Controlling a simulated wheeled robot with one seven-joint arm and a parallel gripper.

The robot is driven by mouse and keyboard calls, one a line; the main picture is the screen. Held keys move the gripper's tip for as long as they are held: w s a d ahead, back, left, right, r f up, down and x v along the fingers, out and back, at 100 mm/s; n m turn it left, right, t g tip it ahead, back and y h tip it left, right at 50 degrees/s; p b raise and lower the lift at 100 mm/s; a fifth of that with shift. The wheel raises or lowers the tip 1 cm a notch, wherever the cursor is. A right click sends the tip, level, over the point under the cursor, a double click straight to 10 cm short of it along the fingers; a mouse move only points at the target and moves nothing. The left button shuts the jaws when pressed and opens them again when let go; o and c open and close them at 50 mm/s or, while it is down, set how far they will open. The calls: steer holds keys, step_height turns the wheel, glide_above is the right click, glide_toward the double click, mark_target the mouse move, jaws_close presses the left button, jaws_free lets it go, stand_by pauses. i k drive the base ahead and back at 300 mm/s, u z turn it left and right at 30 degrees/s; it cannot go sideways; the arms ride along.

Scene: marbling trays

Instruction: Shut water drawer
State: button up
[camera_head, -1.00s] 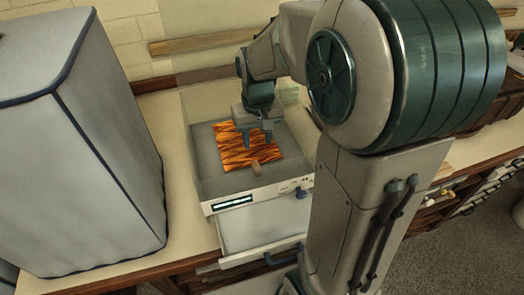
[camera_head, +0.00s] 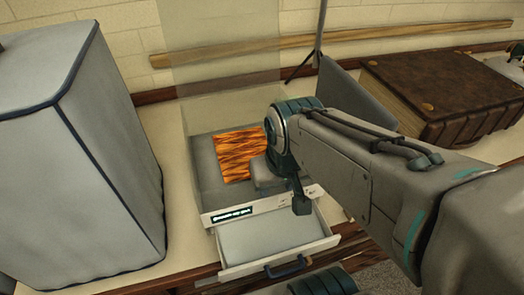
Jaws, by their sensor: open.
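The water drawer (camera_head: 270,240) is a white, shallow drawer pulled out from under the front of the grey marbling tray unit (camera_head: 206,175). Its inside looks empty, and its dark blue handle (camera_head: 288,267) is on the front edge. An orange and dark marbled sheet (camera_head: 238,155) lies in the tray above. My gripper (camera_head: 302,205) is at the unit's front right, pointing down, above the back right part of the open drawer. It appears empty and apart from the handle. The gap between its fingers is hard to see, and it hides part of the unit's front panel.
A tall grey covered box (camera_head: 80,150) stands close on the left. A clear upright panel (camera_head: 220,60) rises behind the tray.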

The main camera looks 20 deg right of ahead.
mark_target(247, 246)
steer(key=k, duration=1.15)
